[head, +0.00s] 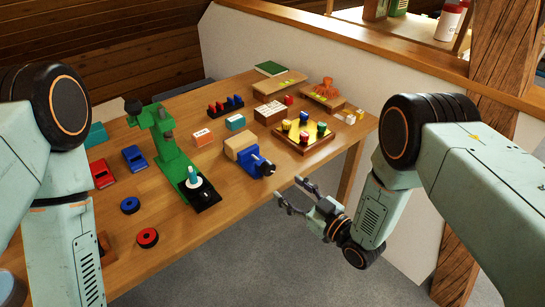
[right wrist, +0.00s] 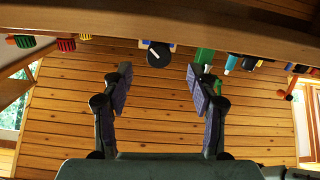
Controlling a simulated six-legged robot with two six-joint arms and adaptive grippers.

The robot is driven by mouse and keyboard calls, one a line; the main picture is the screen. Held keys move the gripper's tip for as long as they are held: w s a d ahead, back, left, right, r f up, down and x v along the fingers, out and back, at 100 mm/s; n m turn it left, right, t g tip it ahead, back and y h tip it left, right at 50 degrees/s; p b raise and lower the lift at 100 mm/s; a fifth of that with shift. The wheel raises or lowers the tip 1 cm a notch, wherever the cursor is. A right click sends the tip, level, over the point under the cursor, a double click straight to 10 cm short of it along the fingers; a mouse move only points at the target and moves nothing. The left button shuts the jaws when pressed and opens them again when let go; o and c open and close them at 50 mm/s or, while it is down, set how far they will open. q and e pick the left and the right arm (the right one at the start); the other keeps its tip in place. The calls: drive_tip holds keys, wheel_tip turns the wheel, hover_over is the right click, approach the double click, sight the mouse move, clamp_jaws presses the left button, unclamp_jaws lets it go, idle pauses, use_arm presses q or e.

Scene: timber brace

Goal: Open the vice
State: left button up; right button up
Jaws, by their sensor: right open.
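The vice (head: 262,164) is on the wooden table near its front right edge. It has a blue body, a light wooden block at its back left, and a dark handle end facing the table's edge. I cannot tell how wide its jaws stand. My right gripper (head: 288,190) is open and empty, in front of the table edge, a little right of and nearer than the vice, apart from it. In the right wrist view its two fingers (right wrist: 158,88) are spread; a round black knob (right wrist: 159,53) on something blue shows between and beyond them. My left gripper is out of view.
A green machine (head: 170,150) stands left of the vice. The floor in front is clear.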

sight(271, 170)
drive_tip(key=shift+m+t, duration=0.3)
drive_tip(key=shift+m, duration=0.1)
drive_tip(key=x, duration=0.4)
drive_tip(key=r+b+x, duration=0.1)
drive_tip(key=x, duration=0.1)
drive_tip(key=shift+a, duration=0.1)
drive_tip(key=shift+w+a, duration=0.15)
drive_tip(key=shift+w, duration=0.1)
drive_tip(key=shift+a+r, duration=0.2)
drive_tip(key=shift+r, duration=0.1)
drive_tip(key=shift+w+f, duration=0.2)
drive_tip(key=shift+w, duration=0.15)
drive_tip(key=shift+c, duration=0.9)
drive_tip(key=shift+s+r, duration=0.15)
drive_tip(key=shift+s, duration=0.1)
drive_tip(key=c, duration=0.4)
drive_tip(key=shift+w, duration=0.1)
drive_tip(key=c, duration=0.6)
drive_tip(key=shift+n, duration=0.3)
